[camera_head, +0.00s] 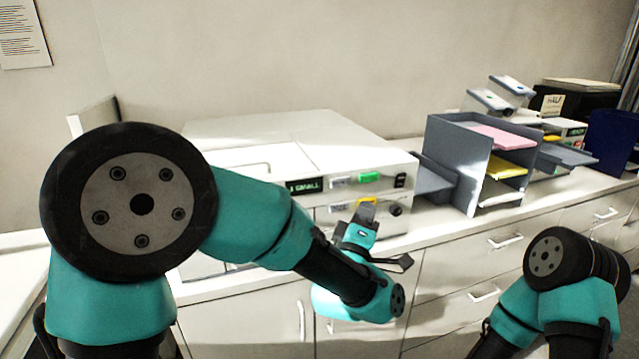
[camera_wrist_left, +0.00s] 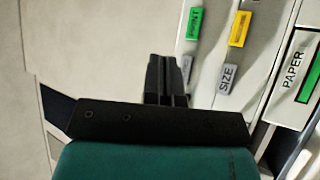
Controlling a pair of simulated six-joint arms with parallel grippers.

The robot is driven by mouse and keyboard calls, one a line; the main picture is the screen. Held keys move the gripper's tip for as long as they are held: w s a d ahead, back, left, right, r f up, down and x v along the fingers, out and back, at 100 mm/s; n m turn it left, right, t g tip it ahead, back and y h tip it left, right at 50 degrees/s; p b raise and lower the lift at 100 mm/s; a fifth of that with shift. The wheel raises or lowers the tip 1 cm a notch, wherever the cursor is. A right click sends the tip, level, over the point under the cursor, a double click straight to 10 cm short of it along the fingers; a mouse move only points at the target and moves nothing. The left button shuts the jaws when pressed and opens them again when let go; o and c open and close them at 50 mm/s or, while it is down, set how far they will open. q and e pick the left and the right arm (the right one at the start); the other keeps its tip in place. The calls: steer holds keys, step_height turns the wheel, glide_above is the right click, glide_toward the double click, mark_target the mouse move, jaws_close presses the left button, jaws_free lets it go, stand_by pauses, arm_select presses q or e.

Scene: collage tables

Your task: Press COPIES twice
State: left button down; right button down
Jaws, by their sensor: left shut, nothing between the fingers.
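The white copier (camera_head: 262,148) stands on the counter, its black display (camera_head: 305,185) reading "1 SMALL". Its front has a grey button (camera_head: 342,182), a green button (camera_head: 369,177), a grey button below (camera_head: 338,207) and a yellow button (camera_head: 366,199). In the left wrist view they show turned: green PRINT (camera_wrist_left: 195,23), yellow (camera_wrist_left: 240,28), grey SIZE (camera_wrist_left: 227,78), and a grey one (camera_wrist_left: 187,66) partly hidden by my fingers, its label unreadable. My left gripper (camera_wrist_left: 167,68) is shut and empty, its tips close beside that button. I cannot tell whether they touch it. My right gripper is out of view.
A grey tray rack (camera_head: 457,160) with pink and yellow paper stands right of the copier. A green-marked PAPER label (camera_wrist_left: 296,68) shows in the left wrist view. Drawers (camera_head: 480,250) lie below the counter. My right arm is at the lower right.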

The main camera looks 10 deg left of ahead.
arm_select(q)
steer(key=shift+r, duration=0.15)
glide_toward(349, 178)
steer(key=shift+s+d+x, duration=0.1)
steer(key=shift+d+x, duration=0.1)
steer(key=shift+x, duration=0.65)
steer(key=shift+s+d+x, duration=0.1)
steer(key=shift+d+x, duration=0.1)
steer(key=shift+x, duration=0.7)
steer(key=shift+s+d+x, duration=0.1)
steer(key=shift+d+x, duration=0.1)
steer(key=shift+x, duration=0.65)
steer(key=shift+w+r, duration=0.1)
steer(key=shift+r, duration=0.1)
steer(key=shift+w+a, duration=0.15)
steer(key=shift+w, duration=0.15)
steer(key=shift+w+a, duration=0.25)
steer(key=shift+w, duration=0.2)
stand_by(1.0)
stand_by(0.4)
steer(key=shift+s+d, duration=0.4)
steer(key=shift+s, duration=0.4)
